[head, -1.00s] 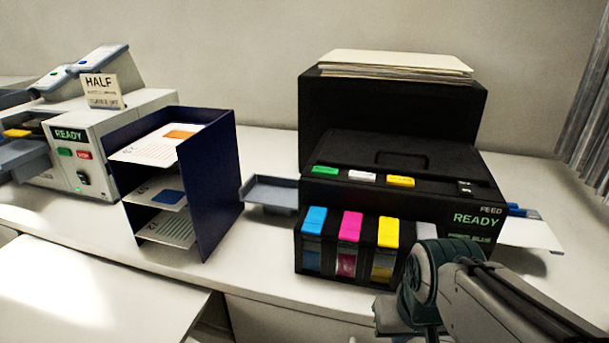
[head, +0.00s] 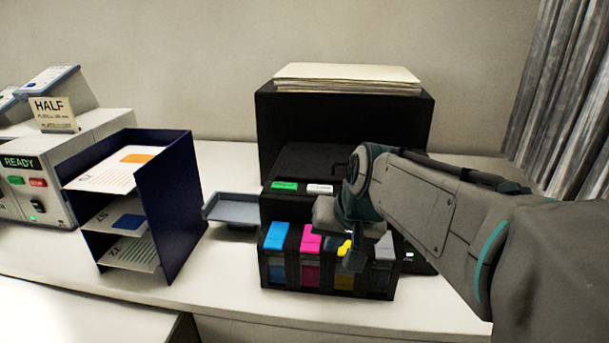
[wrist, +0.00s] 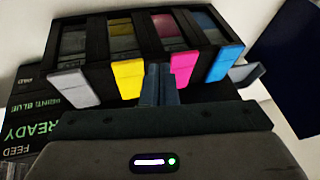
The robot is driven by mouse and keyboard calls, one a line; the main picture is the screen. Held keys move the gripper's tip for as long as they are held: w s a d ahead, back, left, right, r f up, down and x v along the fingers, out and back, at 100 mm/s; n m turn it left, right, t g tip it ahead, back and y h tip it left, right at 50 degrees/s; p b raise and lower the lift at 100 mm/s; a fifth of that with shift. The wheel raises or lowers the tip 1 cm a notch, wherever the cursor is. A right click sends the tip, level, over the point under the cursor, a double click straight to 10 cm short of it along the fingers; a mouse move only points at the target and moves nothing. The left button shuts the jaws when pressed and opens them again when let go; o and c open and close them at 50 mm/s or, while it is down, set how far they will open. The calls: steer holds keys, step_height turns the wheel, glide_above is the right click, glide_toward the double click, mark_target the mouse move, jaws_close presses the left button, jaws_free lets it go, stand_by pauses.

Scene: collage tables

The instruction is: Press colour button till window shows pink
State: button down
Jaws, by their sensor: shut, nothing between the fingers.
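The black printer (head: 345,185) stands on the white table, with a green button (head: 285,187) and a white button (head: 320,189) on its top edge. Its yellow button is hidden behind my arm in the head view. In the wrist view the printer's green text appears upside down: READY (wrist: 32,131) and a line that seems to read PRINT BLUE (wrist: 62,97). My gripper (wrist: 157,84) is shut and empty, over the printer's front. In the wrist view its fingertips appear between the yellow tank (wrist: 128,78) and the magenta tank (wrist: 183,67). Contact cannot be told.
Cyan (head: 276,237) and grey (head: 384,248) tanks flank the others. A grey tray (head: 232,211) juts out left of the printer. A navy paper rack (head: 170,200) and another machine (head: 40,165) with a HALF sign stand farther left.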

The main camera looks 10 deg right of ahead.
mark_target(322, 190)
steer(key=w+d+r+m+t+y+p, duration=0.1)
steer(key=w+r+m+t+p, duration=0.1)
steer(key=w+r, duration=1.2)
steer(key=shift+w+r+m+t+p, duration=0.4)
steer(key=shift+m+t, duration=0.1)
steer(key=shift+t, duration=0.2)
steer(key=shift+s, duration=0.1)
step_height(322, 190, down, 9)
steer(key=b, duration=0.7)
stand_by(0.5)
steer(key=shift+f+b, duration=0.35)
steer(key=shift+b, duration=0.1)
steer(key=shift+f+b, duration=0.5)
stand_by(0.5)
steer(key=shift+r, duration=0.1)
steer(key=shift+r+p, duration=0.7)
steer(key=shift+r, duration=0.1)
